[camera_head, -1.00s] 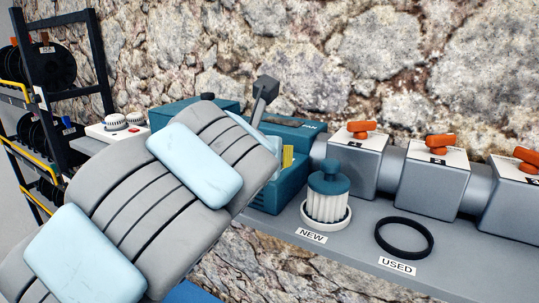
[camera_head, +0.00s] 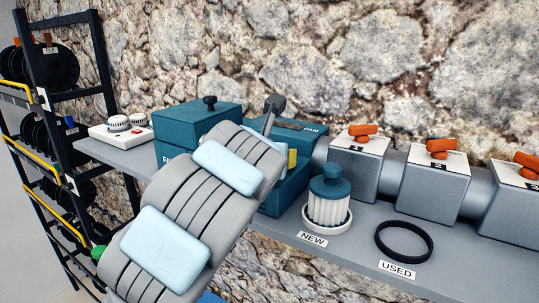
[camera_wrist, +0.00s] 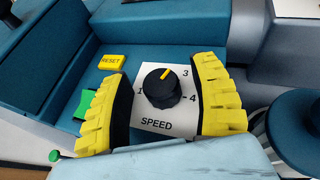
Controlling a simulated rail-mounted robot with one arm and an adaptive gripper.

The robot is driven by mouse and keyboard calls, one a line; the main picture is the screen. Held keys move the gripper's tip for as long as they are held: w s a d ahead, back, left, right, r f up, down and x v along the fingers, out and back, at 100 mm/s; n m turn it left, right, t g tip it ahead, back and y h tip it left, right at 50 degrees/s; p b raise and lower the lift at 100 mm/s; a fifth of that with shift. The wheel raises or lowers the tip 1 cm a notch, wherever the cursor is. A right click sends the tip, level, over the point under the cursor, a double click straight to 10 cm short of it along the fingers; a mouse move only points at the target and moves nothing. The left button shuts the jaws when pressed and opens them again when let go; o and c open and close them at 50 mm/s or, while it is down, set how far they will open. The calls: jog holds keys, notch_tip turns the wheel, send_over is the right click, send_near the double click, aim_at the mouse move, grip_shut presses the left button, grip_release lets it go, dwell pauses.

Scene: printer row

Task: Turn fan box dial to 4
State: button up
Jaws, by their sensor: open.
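The fan box (camera_head: 302,130) is teal and sits on the shelf, partly hidden by my arm in the head view. In the wrist view, its black dial (camera_wrist: 162,91) has a yellow pointer line aimed up and slightly right, left of the printed 3. The white SPEED plate (camera_wrist: 157,124) shows 1 at left, 3 at upper right and 4 at right; I see no 2. My gripper (camera_wrist: 168,98) is open, with yellow ribbed fingers on either side of the dial, apparently apart from it. In the head view my arm mostly hides the gripper.
A yellow RESET button (camera_wrist: 111,62) and a green switch (camera_wrist: 84,104) lie left of the dial. A teal-capped filter (camera_head: 328,200) stands right of the fan box, beside a black ring (camera_head: 404,241). Orange-handled grey boxes (camera_head: 358,165) line the back. A spool rack (camera_head: 60,150) stands left.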

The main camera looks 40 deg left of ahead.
grip_shut()
jog(key=shift+m+h, duration=0.4)
jog(key=shift+m+t+h, duration=0.6)
jog(key=shift+m+h, duration=0.2)
jog(key=shift+h, duration=0.1)
jog(key=m+h+p, duration=0.1)
jog(key=m+h, duration=0.1)
jog(key=m+t+h+p, duration=0.1)
jog(key=m+h, duration=0.1)
jog(key=shift+r+h, duration=0.2)
jog(key=shift+h, duration=0.2)
jog(key=m+h+p, duration=0.3)
jog(key=m+h, duration=0.1)
jog(key=shift+g+h, duration=0.3)
jog(key=shift+h, duration=0.1)
jog(key=shift+f+m+g+h+p, duration=0.1)
jog(key=shift+m+g+h+p, duration=0.5)
jog(key=shift+m+h+p, duration=0.65)
jog(key=shift+f+m, duration=0.15)
jog(key=shift+m, duration=0.2)
